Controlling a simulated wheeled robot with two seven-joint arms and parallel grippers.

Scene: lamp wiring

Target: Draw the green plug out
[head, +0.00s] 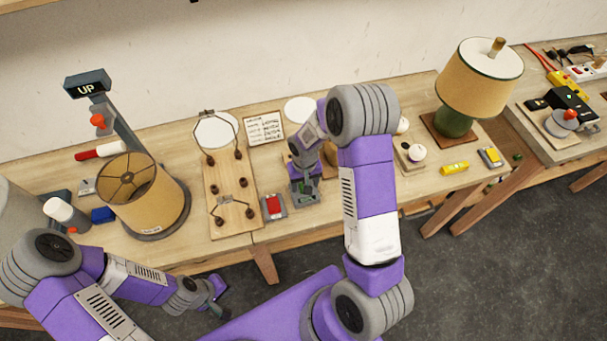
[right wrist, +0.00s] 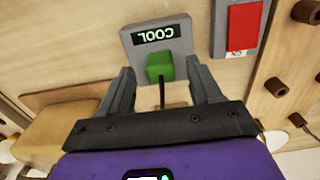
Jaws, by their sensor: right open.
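A dark cord runs from the plug toward my right gripper (right wrist: 161,82). The right gripper is open, its fingers on either side of the plug with gaps showing. In the head view the right gripper (head: 305,172) hangs over the grey block (head: 304,199) and hides most of the plug. My left gripper (head: 217,296) is in front of the table, empty, with its fingers apart.
A red switch (head: 272,206) is left of the block, beside a wooden board (head: 217,190) with wire and posts. A shaded lamp (head: 145,195) stands at left and a green-based lamp (head: 455,120) at right. A white round knob (head: 417,153) is right of my right arm.

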